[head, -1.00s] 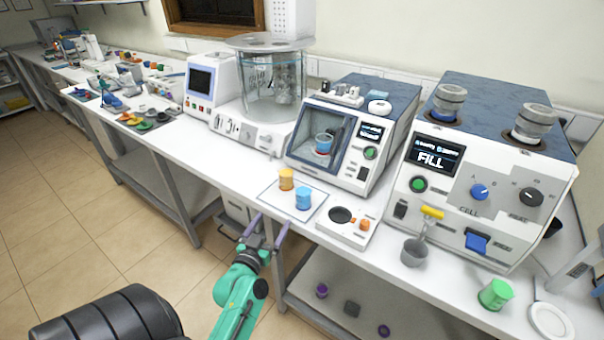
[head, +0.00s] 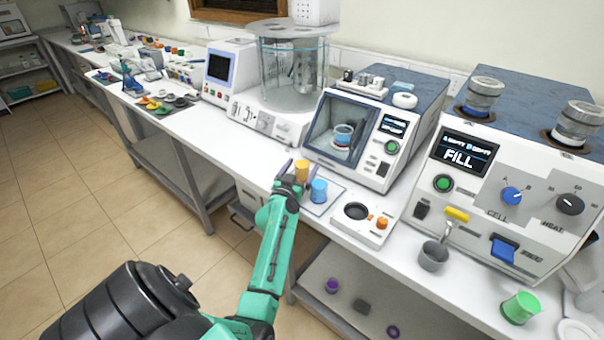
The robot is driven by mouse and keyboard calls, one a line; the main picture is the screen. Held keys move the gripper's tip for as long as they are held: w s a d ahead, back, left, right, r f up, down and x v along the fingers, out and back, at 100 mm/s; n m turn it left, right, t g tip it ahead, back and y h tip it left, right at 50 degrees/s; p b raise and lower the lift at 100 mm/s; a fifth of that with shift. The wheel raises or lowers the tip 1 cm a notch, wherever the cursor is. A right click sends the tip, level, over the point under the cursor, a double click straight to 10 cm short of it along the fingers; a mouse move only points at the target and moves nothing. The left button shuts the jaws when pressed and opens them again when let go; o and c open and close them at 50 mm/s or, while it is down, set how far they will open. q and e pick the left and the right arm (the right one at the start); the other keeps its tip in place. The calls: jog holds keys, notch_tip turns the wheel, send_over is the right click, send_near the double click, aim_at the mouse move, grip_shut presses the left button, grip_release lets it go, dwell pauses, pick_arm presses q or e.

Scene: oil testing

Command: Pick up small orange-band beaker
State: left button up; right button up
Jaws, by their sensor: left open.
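A small orange beaker (head: 302,169) stands upright on a thin pale mat (head: 334,198) on the white bench. A blue beaker (head: 318,192) stands close beside it, to the right and nearer. My left gripper (head: 295,174) is open at the orange beaker's near side, with one finger showing to the beaker's left. The gripper hides the beaker's lower part, and I cannot tell whether the fingers touch it. My right gripper is not in view.
A heating plate (head: 384,224) with an orange knob sits to the right. A windowed machine (head: 325,128) stands behind the mat. The bench left of the mat (head: 235,150) is clear.

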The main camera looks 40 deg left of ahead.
pick_arm(q)
jog(key=shift+s+d, duration=0.1)
jog(key=shift+c, duration=0.9)
jog(key=shift+r, duration=0.1)
grip_shut()
jog(key=shift+r, duration=0.1)
notch_tip(320, 180, up, 20)
